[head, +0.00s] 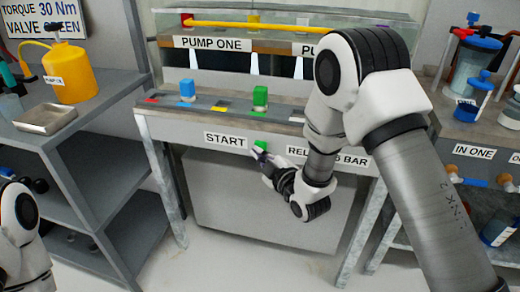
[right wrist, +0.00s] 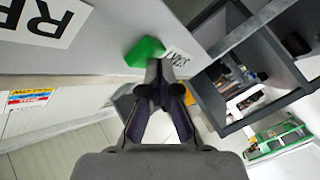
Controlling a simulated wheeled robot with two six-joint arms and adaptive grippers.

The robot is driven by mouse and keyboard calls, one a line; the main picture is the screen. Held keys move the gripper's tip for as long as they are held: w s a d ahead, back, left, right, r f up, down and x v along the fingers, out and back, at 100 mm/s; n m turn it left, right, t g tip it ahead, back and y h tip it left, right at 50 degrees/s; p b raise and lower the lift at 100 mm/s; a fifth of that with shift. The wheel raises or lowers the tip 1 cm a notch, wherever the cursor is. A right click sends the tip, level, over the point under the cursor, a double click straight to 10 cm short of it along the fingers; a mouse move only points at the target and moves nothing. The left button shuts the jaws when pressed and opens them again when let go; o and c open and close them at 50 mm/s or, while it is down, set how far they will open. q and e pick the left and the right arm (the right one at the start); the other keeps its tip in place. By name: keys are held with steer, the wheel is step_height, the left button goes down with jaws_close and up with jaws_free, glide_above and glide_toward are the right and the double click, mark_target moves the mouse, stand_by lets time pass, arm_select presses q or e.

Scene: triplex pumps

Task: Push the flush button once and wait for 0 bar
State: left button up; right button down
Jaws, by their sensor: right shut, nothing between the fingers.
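A green button (head: 262,146) is on the front panel of the middle bench, just right of the START label (head: 226,140). My right gripper (head: 257,155) is at the button, its shut, empty fingers overlapping the button's lower edge. In the right wrist view the green button (right wrist: 146,52) shows beside the closed fingertips (right wrist: 160,66). I cannot tell whether they touch. No label that reads flush and no pressure reading is legible. My left gripper is out of view; only part of my left arm shows at the lower left.
On the bench top stand a blue block (head: 187,90) and a green block (head: 260,98). Right of the button is a partly hidden RELIEF 5 BAR label (head: 300,153). A yellow oil can (head: 72,75) and a metal tray (head: 46,119) stand on the left shelf. Jars (head: 475,65) stand at right.

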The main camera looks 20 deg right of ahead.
steer(key=shift+s+a, duration=0.3)
steer(key=shift+s, duration=0.15)
steer(key=s+a, duration=0.3)
steer(key=s, duration=0.2)
steer(key=shift+a, duration=0.2)
stand_by(0.5)
